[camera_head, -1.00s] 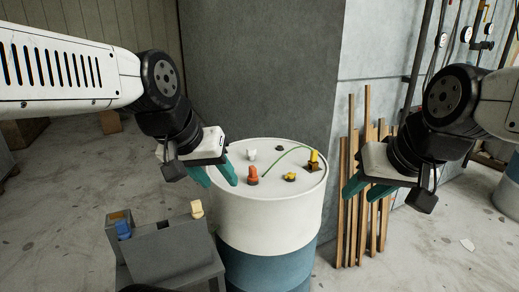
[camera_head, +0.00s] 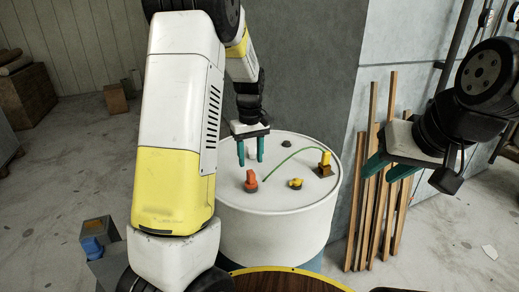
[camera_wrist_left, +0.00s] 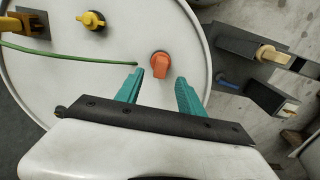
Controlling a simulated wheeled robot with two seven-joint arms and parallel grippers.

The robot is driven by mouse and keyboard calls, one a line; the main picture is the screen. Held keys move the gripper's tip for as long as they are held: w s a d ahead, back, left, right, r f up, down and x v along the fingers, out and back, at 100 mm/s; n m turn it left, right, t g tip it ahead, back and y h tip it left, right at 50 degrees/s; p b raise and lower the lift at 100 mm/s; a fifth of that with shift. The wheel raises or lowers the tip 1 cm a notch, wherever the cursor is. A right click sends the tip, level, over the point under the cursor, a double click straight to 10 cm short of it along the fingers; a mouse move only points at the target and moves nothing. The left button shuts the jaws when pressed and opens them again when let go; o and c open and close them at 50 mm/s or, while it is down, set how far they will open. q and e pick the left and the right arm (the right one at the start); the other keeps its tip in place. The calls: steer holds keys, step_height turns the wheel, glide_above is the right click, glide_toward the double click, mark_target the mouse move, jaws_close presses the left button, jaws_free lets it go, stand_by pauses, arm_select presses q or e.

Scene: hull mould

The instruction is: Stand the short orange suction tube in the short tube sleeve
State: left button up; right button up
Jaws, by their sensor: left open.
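A short orange piece (camera_head: 251,180) stands on the white top of a drum (camera_head: 290,226); it also shows in the left wrist view (camera_wrist_left: 160,66). I cannot tell whether it is the suction tube. My left gripper (camera_head: 251,160) is open and empty over the drum, behind the orange piece in the head view. In the left wrist view, its fingers (camera_wrist_left: 157,88) point towards the orange piece, which lies beyond the tips. My right gripper (camera_head: 386,168) is open and empty, right of the drum. I cannot make out the short tube sleeve for certain.
The drum top also carries a yellow knob (camera_head: 296,183), a yellow fitting (camera_head: 325,164) with a green hose (camera_head: 290,156), and a dark knob (camera_head: 287,144). Wooden battens (camera_head: 383,200) lean on the wall. Grey boxes with cream and blue parts (camera_wrist_left: 262,56) stand beside the drum.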

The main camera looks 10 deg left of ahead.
mark_target(251, 172)
arm_select(q)
step_height(251, 172, down, 7)
steer(key=shift+s+f, duration=0.1)
stand_by(0.3)
jaws_close()
step_height(251, 172, up, 11)
stand_by(0.9)
steer(key=shift+s, duration=0.1)
